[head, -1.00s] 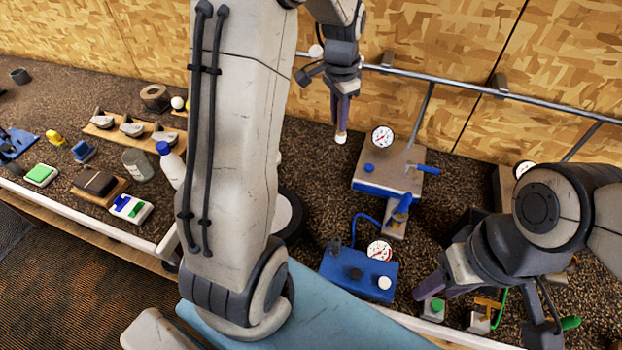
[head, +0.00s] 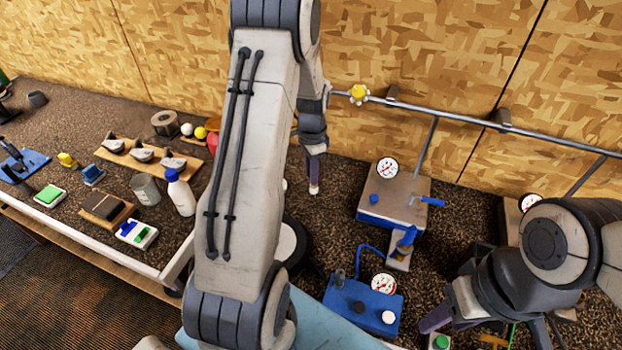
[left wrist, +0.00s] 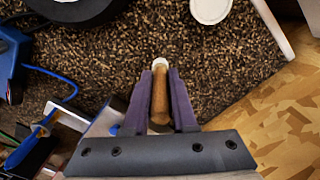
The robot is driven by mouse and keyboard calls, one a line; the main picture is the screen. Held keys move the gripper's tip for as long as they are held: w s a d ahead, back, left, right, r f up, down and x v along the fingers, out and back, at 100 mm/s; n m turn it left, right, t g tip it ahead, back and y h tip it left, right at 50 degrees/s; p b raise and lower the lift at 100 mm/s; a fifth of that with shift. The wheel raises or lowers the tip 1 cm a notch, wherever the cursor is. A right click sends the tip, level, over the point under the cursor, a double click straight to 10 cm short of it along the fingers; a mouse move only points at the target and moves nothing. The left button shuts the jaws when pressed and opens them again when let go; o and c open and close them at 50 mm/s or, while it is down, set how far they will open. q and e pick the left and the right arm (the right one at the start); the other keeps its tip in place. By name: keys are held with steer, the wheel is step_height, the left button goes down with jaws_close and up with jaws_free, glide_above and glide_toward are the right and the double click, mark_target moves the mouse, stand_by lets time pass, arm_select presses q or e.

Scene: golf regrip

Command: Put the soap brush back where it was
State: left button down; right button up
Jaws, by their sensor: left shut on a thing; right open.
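My left gripper (head: 315,172) hangs above the dark bench, left of the gauge block. It is shut on the soap brush (head: 314,189), whose pale tip points down below the fingers. In the left wrist view the brush (left wrist: 160,97) shows a brown wooden handle between the purple fingers (left wrist: 160,80), with a white end beyond them. The brush is clear of other objects in that view. My right gripper (head: 432,322) is low at the front right, near a small box with a green button; its fingers are partly hidden.
A gauge block (head: 398,195) and a blue gauge box (head: 360,308) stand right of my left gripper. A white bottle (head: 180,195), a grey cup (head: 146,189) and a board of club heads (head: 150,157) are at left. A rail (head: 450,108) runs along the wall.

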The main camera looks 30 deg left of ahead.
arm_select(q)
step_height(320, 180, down, 3)
steer(key=shift+f+p, duration=0.2)
steer(key=shift+p, duration=0.4)
steer(key=shift+f, duration=0.2)
steer(key=shift+f, duration=0.2)
steer(key=c, duration=0.7)
jaws_free()
steer(key=shift+r, duration=0.1)
steer(key=shift+r, duration=0.1)
